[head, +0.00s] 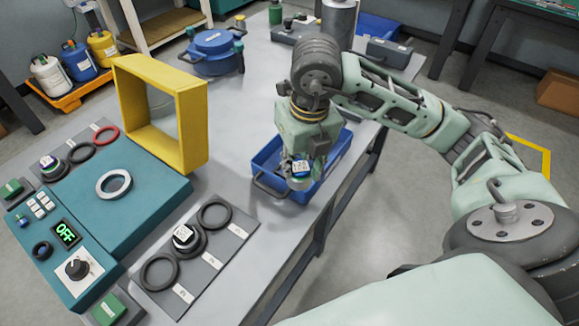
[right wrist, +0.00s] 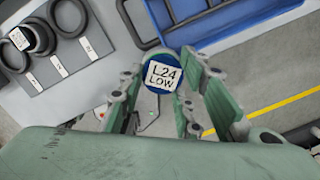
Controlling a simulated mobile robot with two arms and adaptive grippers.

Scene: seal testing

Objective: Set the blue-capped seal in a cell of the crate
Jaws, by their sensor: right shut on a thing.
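The blue-capped seal (head: 301,168) has a white label on its cap, which reads "L24 LOW" in the right wrist view (right wrist: 162,76). My right gripper (head: 304,160) points down and is shut on this seal, also seen between its fingers in the right wrist view (right wrist: 160,88). The blue crate (head: 338,158) sits on the grey table near its right edge. In the head view the seal overlaps the crate's near part; in the right wrist view it shows just below the crate wall (right wrist: 225,38). The crate's cells are mostly hidden by my gripper. My left gripper is not in view.
A teal tester (head: 130,195) with a raised yellow frame (head: 190,125) and an "OFF" display stands left. A grey mat (head: 205,262) with black rings and a white-labelled seal (head: 186,238) lies in front. A blue round vessel (head: 212,52) stands behind. Floor lies beyond the table's right edge.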

